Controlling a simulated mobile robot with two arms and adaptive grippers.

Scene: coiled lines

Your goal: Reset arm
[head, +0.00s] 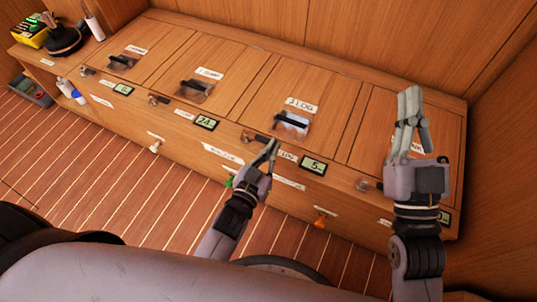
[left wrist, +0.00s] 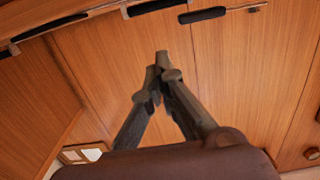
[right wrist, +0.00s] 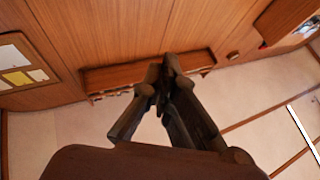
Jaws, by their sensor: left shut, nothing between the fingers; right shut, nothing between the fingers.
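In the head view my left gripper (head: 273,148) is shut and empty, in front of the wooden locker bench near its front edge, close to a small display. My right gripper (head: 411,94) is shut and empty, pointing up over the right end of the bench, and hides part of the rightmost lid. In the left wrist view the left fingertips (left wrist: 162,62) meet against a background of wood panels. In the right wrist view the right fingertips (right wrist: 162,68) meet, with wood panelling and a pale surface behind.
The bench (head: 335,75) has several lids with black handles (head: 291,118), labels and small displays (head: 313,165). The striped floor (head: 110,180) is clear.

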